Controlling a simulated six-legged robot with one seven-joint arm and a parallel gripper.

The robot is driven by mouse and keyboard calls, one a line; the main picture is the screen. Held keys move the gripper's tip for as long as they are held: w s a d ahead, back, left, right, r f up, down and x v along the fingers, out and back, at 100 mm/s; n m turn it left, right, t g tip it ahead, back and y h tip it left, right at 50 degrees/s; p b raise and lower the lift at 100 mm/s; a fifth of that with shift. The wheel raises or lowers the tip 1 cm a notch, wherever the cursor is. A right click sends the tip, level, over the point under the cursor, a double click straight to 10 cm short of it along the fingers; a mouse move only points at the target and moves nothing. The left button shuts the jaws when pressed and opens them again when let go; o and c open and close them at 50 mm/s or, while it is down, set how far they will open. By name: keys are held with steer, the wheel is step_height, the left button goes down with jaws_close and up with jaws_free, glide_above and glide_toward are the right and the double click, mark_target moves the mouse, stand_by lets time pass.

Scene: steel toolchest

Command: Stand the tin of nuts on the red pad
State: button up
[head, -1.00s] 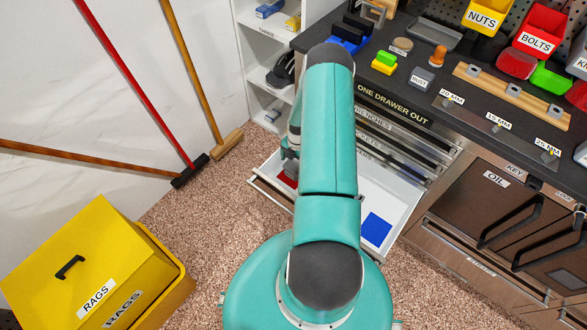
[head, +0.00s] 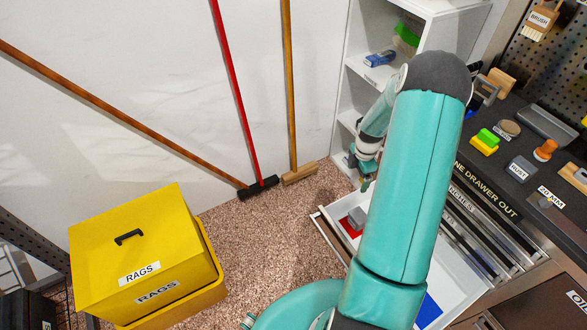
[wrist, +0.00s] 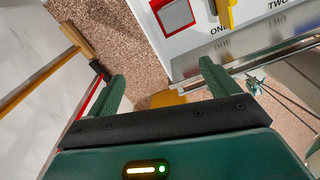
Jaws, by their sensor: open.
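The red pad (head: 349,228) lies in the left part of the open white drawer, and it also shows in the wrist view (wrist: 161,7). A grey, box-like thing (head: 357,217), which looks like the tin, stands on the pad. In the wrist view its grey top (wrist: 175,15) has red around it. I cannot read a label on it. My gripper (head: 366,183) is above and behind the drawer, apart from the grey thing. In the wrist view my gripper (wrist: 163,86) has its fingers spread, with nothing held between them.
The drawer (head: 452,290) stands out from the chest and holds a blue pad (head: 428,310) at right. A white shelf (head: 375,75) is close behind my gripper. Brooms lean on the wall at left. A yellow rags bin (head: 150,250) stands on the floor.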

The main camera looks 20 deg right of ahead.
steer(key=a+r+m+t+h, duration=0.1)
steer(key=a+r+m, duration=0.1)
steer(key=a+r, duration=0.5)
steer(key=a+r+m, duration=0.3)
steer(key=a+r, duration=0.1)
steer(key=r, duration=0.6)
steer(key=a+r+m+t+h, duration=0.1)
steer(key=a+r+m, duration=0.1)
steer(key=a+r, duration=0.5)
steer(key=s+a+r+m+t+y, duration=0.1)
steer(key=s+a+r+m+t, duration=0.2)
steer(key=s+a+r+m, duration=0.6)
steer(key=s+a+r, duration=0.5)
steer(key=s, duration=0.2)
steer(key=shift+s+y, duration=0.3)
steer(key=shift+y, duration=0.1)
steer(key=shift+a, duration=0.1)
steer(key=shift+c, duration=0.5)
